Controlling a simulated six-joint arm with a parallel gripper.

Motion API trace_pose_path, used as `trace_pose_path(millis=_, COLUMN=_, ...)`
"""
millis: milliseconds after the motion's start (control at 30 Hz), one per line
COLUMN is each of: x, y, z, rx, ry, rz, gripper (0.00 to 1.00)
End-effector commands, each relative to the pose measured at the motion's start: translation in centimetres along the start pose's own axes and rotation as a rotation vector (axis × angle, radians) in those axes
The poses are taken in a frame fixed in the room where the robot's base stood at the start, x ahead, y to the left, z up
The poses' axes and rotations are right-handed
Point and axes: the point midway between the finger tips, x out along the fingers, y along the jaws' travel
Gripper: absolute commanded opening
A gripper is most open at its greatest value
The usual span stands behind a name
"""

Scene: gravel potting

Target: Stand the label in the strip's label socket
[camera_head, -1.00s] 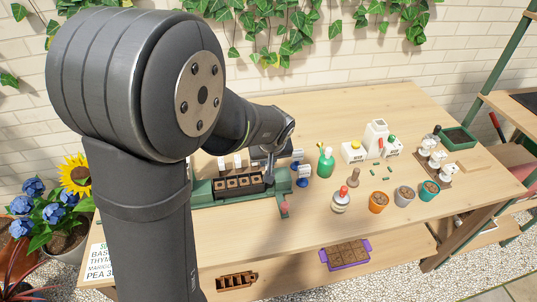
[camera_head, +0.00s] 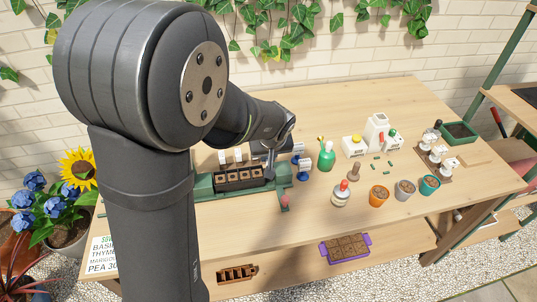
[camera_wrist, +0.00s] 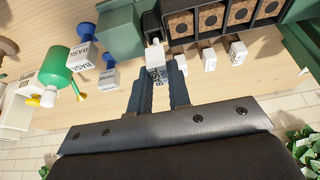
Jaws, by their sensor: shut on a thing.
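My gripper (camera_wrist: 160,92) is shut on a white label (camera_wrist: 156,63) with dark lettering. The label sits between the blue-grey fingertips, its narrow end toward a black block (camera_wrist: 152,24) at the end of the strip. I cannot tell whether that end is inside the socket. The dark strip (camera_head: 238,186) with brown soil cells lies in a green holder (camera_head: 203,187); its cells (camera_wrist: 210,18) show at the top of the wrist view. In the head view my gripper (camera_head: 270,170) is at the strip's right end, and the held label is not clear.
White labels (camera_wrist: 208,59) stand along the strip's far side. Two blue-based labels (camera_wrist: 83,52) stand beside the green holder. A green bottle (camera_head: 327,157), a red-topped jar (camera_head: 341,194) and several pots (camera_head: 378,196) are to the right.

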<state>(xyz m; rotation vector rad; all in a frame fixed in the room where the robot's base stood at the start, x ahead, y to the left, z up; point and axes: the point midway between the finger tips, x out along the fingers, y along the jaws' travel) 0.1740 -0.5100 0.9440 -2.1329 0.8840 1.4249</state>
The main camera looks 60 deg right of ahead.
Motion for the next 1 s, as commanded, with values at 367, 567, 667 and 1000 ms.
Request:
trace_pose_path(millis=367, x=0.0, y=0.0, z=0.0, rx=0.000, ry=0.000, rz=0.000, gripper=0.01)
trace_pose_path(millis=567, x=0.2, y=0.0, z=0.1, rx=0.000, ry=0.000, rz=0.000, gripper=0.01)
trace_pose_path(millis=667, x=0.4, y=0.0, z=0.2, rx=0.000, ry=-0.001, rz=-0.001, gripper=0.01)
trace_pose_path(millis=1000, x=1.4, y=0.0, z=0.6, rx=0.001, ry=0.000, rz=0.000, gripper=0.01)
